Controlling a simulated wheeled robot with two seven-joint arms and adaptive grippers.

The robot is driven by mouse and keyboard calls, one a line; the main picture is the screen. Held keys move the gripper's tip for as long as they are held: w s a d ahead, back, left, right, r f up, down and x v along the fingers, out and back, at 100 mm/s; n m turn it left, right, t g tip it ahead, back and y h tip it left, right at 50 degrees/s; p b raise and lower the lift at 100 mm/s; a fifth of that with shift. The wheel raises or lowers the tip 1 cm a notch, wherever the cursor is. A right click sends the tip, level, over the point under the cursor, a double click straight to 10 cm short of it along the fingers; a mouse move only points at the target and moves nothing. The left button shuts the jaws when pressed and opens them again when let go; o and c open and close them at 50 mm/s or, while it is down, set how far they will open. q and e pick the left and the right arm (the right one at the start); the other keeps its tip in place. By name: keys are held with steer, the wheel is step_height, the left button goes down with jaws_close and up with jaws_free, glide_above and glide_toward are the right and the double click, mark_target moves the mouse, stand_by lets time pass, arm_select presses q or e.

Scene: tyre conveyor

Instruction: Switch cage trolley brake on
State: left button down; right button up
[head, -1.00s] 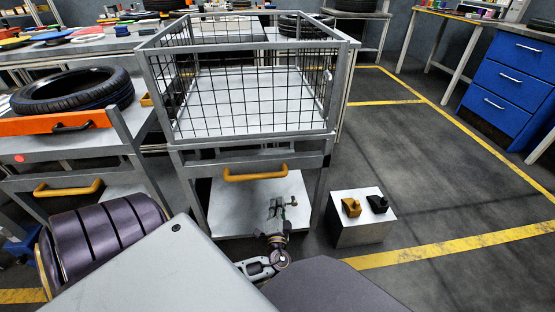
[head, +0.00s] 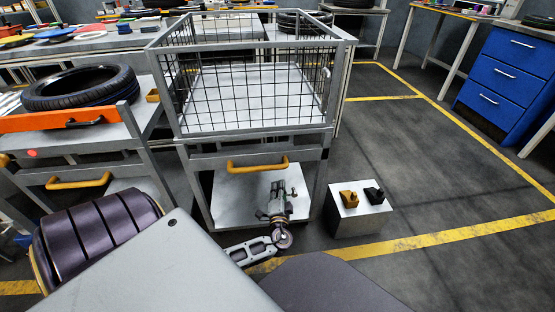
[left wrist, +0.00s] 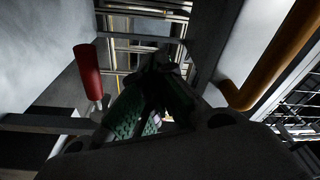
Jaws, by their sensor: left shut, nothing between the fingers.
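The cage trolley (head: 255,141) stands ahead, a grey frame with a black wire mesh cage, a yellow handle (head: 257,165) and a pale lower shelf (head: 235,195). My left gripper (head: 279,193) shows in front of the lower shelf, below the yellow handle. In the left wrist view its green-padded fingers (left wrist: 155,80) are together, with nothing between them. A red-gripped lever (left wrist: 88,72) is to the left of the fingers there, apart from them; I do not make it out in the head view. The yellow handle (left wrist: 258,72) is on the right there. My right gripper is not seen.
A second trolley with an orange bar (head: 60,121) and a tyre (head: 80,88) stands to the left. A grey box (head: 360,215) with a yellow and a black piece on top stands right of the cage trolley. Open floor and blue drawers (head: 505,75) are further right.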

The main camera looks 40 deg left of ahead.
arm_select(q)
steer(key=w+d+f+p+v, duration=0.1)
steer(key=p+v, duration=0.1)
steer(key=v, duration=0.7)
steer(key=shift+s+d, duration=0.2)
steer(key=shift+s, duration=0.15)
steer(key=shift+f, duration=0.15)
stand_by(0.4)
